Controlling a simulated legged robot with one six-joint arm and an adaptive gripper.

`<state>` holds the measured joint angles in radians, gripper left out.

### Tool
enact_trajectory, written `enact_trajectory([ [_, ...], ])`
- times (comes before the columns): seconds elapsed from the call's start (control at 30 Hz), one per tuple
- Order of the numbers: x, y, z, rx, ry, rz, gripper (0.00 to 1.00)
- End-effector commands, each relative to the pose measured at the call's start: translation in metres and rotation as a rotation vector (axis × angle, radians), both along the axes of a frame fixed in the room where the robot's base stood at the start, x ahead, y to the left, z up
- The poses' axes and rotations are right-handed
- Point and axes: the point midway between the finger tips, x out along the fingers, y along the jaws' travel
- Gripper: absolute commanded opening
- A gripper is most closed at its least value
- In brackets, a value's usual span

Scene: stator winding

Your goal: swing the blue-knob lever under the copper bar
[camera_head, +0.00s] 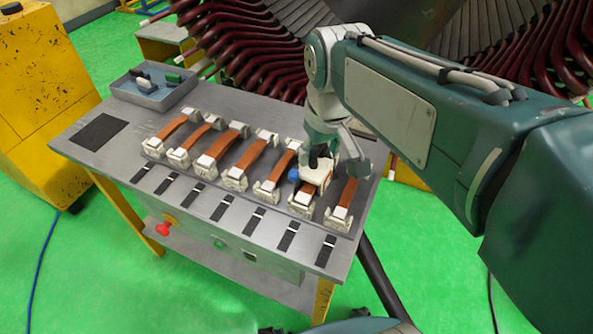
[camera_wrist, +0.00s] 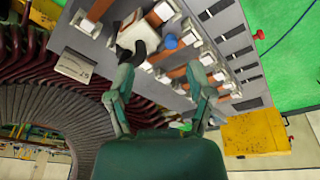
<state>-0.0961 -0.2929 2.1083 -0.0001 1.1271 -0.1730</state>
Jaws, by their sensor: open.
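The blue knob (camera_head: 293,174) shows just left of my gripper, beside one of the copper bars (camera_head: 308,192) toward the right end of the row. It also shows in the wrist view (camera_wrist: 170,41), next to a white block (camera_wrist: 137,32) with a black curved part (camera_wrist: 141,52). The lever's arm is mostly hidden, so I cannot tell how it lies relative to the bar. My gripper (camera_head: 323,152) is over this bar's far part. In the wrist view its two fingers (camera_wrist: 158,76) are spread apart with nothing held between them, and the knob lies beyond the tips.
Several copper bars in white holders (camera_head: 234,180) stand close together along the grey bench (camera_head: 130,115). A grey tray (camera_head: 150,98) with small parts is at the back left. Dark red stator coils (camera_head: 245,50) rise behind the bench. A red button (camera_head: 163,228) is on the front.

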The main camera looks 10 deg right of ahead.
Motion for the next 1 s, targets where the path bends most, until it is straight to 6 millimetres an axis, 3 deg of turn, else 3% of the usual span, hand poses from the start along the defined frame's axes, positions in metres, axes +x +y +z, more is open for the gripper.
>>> enact_trajectory([
  [0.2,0.049,0.023,-0.01,-0.027,0.137,0.125,0.68],
  [0.33,0.064,0.03,-0.014,-0.035,0.183,0.169,0.68],
  [0.57,0.069,0.033,-0.025,-0.038,0.201,0.185,0.68],
  [1.0,0.068,0.033,-0.102,-0.038,0.201,0.183,0.68],
])
